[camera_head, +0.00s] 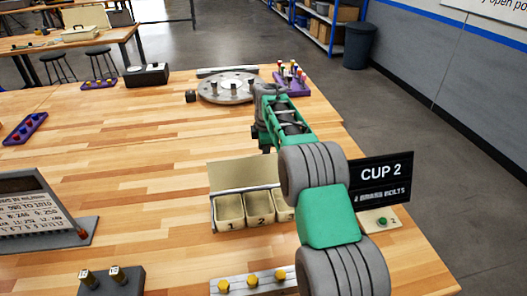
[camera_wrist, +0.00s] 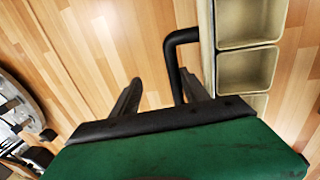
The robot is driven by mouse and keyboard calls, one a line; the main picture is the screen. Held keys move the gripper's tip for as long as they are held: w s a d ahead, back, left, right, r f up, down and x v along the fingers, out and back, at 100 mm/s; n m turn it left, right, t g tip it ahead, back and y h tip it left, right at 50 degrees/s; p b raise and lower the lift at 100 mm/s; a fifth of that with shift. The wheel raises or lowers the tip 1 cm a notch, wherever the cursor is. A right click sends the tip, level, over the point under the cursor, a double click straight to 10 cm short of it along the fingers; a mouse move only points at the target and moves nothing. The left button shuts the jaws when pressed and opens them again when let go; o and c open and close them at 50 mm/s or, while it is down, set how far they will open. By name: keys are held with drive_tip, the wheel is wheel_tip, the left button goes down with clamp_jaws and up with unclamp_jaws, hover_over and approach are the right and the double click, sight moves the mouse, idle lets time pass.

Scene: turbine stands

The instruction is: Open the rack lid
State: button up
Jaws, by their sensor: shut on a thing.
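The rack (camera_head: 243,222) is a cream holder with numbered cups in a row on the table; 1 and 2 show clearly, and my arm covers part of the right end. Its cream lid (camera_head: 235,173) stands raised behind the cups, so they are uncovered. My gripper (camera_head: 262,138) is at the lid's far upper side, its fingertips mostly hidden in the head view. In the wrist view, my gripper (camera_wrist: 160,92) is shut on the black bent handle (camera_wrist: 175,62), which lies close to one finger. The open cups (camera_wrist: 248,68) show beside it.
A "CUP 2" sign (camera_head: 381,173) and a green button (camera_head: 382,221) are right of my arm. A bolt strip (camera_head: 252,286) lies in front of the rack. A round grey plate (camera_head: 230,88) and purple holder (camera_head: 292,84) stand behind.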

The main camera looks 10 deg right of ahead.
drive_tip(key=shift+w+r, duration=0.15)
drive_tip(key=shift+r, duration=0.05)
drive_tip(key=r, duration=0.2)
drive_tip(key=s+r+p, duration=0.1)
drive_tip(key=r, duration=0.2)
drive_tip(key=r+p, duration=0.1)
drive_tip(key=r, duration=0.1)
drive_tip(key=shift+s+a+r, duration=0.1)
drive_tip(key=shift+s+r, duration=0.2)
drive_tip(key=shift+s, duration=0.05)
drive_tip(key=shift+f, duration=0.1)
